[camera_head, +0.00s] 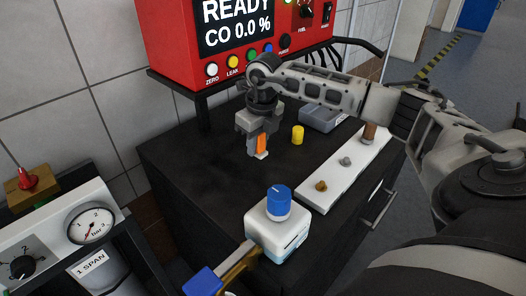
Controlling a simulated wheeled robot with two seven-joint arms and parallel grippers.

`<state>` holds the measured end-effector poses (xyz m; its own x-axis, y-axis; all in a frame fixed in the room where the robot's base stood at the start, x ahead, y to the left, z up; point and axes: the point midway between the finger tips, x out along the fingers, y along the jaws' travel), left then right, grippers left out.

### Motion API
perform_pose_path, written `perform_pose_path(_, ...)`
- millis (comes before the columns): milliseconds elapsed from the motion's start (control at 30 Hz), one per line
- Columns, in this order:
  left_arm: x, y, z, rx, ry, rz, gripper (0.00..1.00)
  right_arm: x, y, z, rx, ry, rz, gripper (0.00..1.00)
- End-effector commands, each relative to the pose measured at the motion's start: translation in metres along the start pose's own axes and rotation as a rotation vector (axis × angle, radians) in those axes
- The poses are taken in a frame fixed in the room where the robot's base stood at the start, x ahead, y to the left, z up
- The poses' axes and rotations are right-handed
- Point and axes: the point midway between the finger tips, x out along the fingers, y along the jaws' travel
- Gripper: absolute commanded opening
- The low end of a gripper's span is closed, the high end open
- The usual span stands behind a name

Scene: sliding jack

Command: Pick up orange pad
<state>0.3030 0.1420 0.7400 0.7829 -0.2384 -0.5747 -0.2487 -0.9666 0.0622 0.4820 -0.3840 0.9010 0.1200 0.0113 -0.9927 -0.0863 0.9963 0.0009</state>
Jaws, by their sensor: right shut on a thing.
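The orange pad (262,143) shows as a small upright orange piece between the fingers of my right gripper (260,150). The gripper is shut on it and points down over the black cabinet top. A small white tip shows just below the orange piece. I cannot tell whether it touches the cabinet top. My right arm reaches in from the right side. My left gripper is not in view.
A yellow cylinder (297,135), a grey tray (322,117) and a white strip with fittings (330,183) lie to the right. A red analyser (180,45) stands behind.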

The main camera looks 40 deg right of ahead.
Motion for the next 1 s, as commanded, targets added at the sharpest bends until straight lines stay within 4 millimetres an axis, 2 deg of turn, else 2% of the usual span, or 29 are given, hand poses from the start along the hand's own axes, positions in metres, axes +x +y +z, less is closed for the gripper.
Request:
perform_pose_path(100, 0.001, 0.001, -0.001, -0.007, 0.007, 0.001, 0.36, -0.027, 0.022, -0.001, -0.005, -0.006, -0.001, 0.04)
perform_pose_path(300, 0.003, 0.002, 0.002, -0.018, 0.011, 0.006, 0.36, -0.047, 0.066, -0.01, -0.005, -0.004, 0.001, 0.04)
perform_pose_path(500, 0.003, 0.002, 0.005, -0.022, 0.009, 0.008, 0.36, -0.061, 0.095, -0.015, -0.003, -0.003, 0.0, 0.04)
perform_pose_path(700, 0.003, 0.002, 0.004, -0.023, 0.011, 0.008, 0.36, -0.067, 0.106, -0.018, 0.001, -0.001, -0.001, 0.04)
perform_pose_path(1000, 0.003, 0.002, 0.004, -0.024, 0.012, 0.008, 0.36, -0.068, 0.108, -0.018, 0.001, 0.0, -0.001, 0.04)
